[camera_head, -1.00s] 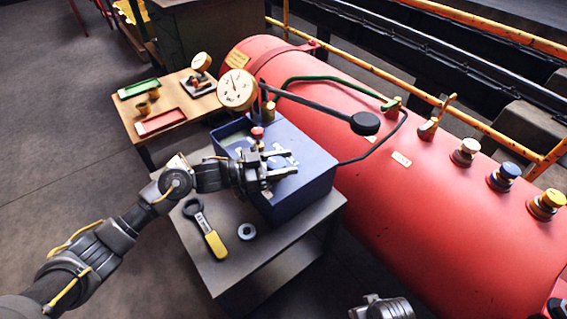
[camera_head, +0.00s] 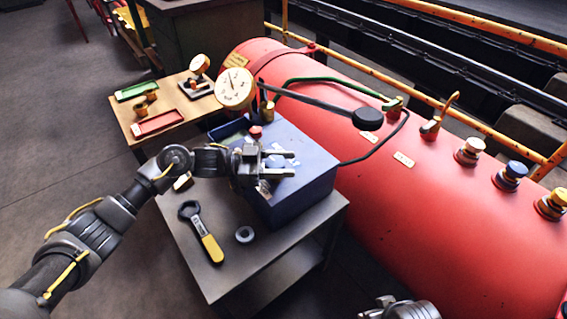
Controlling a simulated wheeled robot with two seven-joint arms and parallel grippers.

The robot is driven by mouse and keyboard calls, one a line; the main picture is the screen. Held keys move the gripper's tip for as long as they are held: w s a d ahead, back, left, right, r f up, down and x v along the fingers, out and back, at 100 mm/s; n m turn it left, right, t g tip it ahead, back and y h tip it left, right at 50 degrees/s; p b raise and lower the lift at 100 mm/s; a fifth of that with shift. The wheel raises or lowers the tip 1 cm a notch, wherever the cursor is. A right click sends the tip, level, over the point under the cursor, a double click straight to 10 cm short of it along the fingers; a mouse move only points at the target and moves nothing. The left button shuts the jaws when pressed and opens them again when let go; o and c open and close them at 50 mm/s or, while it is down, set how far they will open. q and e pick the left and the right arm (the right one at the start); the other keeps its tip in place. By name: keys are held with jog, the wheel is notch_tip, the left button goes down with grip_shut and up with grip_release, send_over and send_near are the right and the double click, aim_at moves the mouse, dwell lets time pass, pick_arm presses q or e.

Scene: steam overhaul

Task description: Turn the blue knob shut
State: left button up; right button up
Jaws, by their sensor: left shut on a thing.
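A blue knob (camera_head: 277,161) sits on top of the blue box (camera_head: 308,160). My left gripper (camera_head: 290,163) reaches in from the left over the box top. Its two fingers lie one on each side of the knob and are shut on it, partly hiding it. The knob's exact turn angle cannot be made out. Only a part of my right gripper (camera_head: 400,308) shows at the bottom edge, with its fingers not clear.
The box stands on a grey stand (camera_head: 215,275) with a yellow-handled wrench (camera_head: 201,232) and a metal ring (camera_head: 244,234). A gauge (camera_head: 235,88) and black-ended lever (camera_head: 367,118) rise behind. The red tank (camera_head: 430,210) is at right, carrying another blue-topped fitting (camera_head: 511,173).

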pick_arm(q)
jog(key=o, duration=1)
jog(key=shift+w, duration=0.1)
jog(key=a, duration=1.1)
jog(key=shift+w, duration=0.25)
